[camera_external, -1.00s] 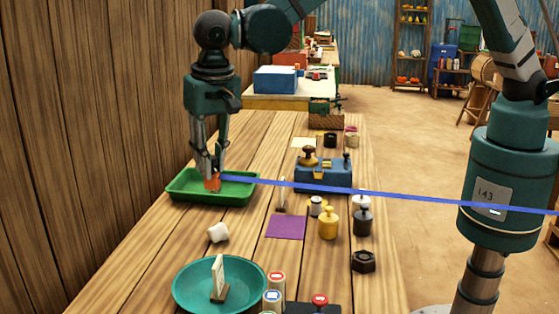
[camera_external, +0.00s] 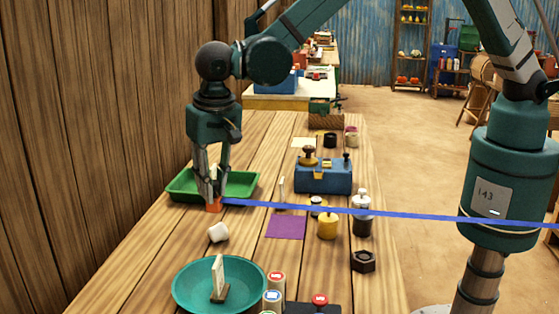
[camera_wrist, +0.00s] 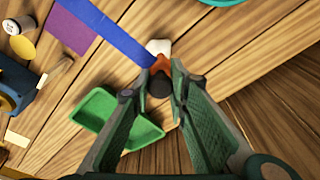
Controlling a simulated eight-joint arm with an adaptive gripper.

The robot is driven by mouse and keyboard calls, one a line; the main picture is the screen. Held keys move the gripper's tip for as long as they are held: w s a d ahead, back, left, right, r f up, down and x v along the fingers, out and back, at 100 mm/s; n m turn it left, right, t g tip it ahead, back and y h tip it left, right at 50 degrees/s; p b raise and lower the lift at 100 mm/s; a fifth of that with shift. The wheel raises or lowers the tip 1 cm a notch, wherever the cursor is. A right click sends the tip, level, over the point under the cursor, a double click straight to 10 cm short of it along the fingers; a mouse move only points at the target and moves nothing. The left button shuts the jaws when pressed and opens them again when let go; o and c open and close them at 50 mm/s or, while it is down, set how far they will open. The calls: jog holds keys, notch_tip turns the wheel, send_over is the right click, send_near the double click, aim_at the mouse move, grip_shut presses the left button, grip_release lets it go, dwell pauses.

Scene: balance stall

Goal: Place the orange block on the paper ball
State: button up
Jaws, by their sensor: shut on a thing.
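My gripper (camera_external: 213,196) is shut on the orange block (camera_external: 214,206), low over the table near the front edge of the green tray. In the wrist view the orange block (camera_wrist: 160,64) shows between the fingertips (camera_wrist: 161,76). The paper ball (camera_external: 218,232), a small white lump, lies on the wooden table just in front of the block. In the wrist view the paper ball (camera_wrist: 158,46) shows just beyond the block, partly covered by it. A gap shows between block and ball in the outside view.
The green tray (camera_external: 245,187) lies behind my gripper. A blue band (camera_external: 400,214) runs from beside the block to the right. A teal dish (camera_external: 185,297) stands in front of the ball, a purple square (camera_external: 286,227) to the right. A wooden wall (camera_external: 80,130) borders the left.

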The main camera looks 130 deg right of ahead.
aim_at(218, 200)
jog(key=shift+f, duration=0.1)
jog(key=shift+f, duration=1.75)
jog(key=shift+f, duration=0.15)
jog(key=o, duration=0.9)
jog(key=shift+r, duration=0.2)
jog(key=r, duration=0.4)
jog(key=a+r, duration=0.1)
jog(key=r, duration=0.6)
jog(key=shift+a+r, duration=0.4)
